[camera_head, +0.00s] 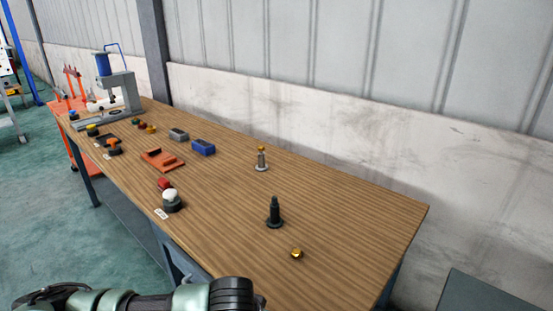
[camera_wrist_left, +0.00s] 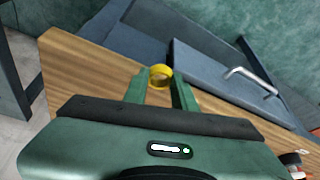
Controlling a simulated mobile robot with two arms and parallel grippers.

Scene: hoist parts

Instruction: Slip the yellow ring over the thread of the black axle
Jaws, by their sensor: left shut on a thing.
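The black axle (camera_head: 274,214) stands upright on the wooden table, its wide base down and its narrow thread up. In the left wrist view, the yellow ring (camera_wrist_left: 160,75) sits between the fingertips of my left gripper (camera_wrist_left: 160,84), which is shut on it. The ring's opening shows. In the head view my left arm (camera_head: 215,295) reaches in at the bottom edge; its fingers and the held ring do not show there. The axle does not show clearly in the wrist view, so ring and axle look apart. My right gripper is not in view.
A small brass part (camera_head: 296,253) lies in front of the axle. A grey post with a yellow top (camera_head: 261,159) stands behind it. A white button (camera_head: 172,198), orange tray (camera_head: 162,161), blue block (camera_head: 203,147) and press (camera_head: 118,88) are leftward. The right table end is clear.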

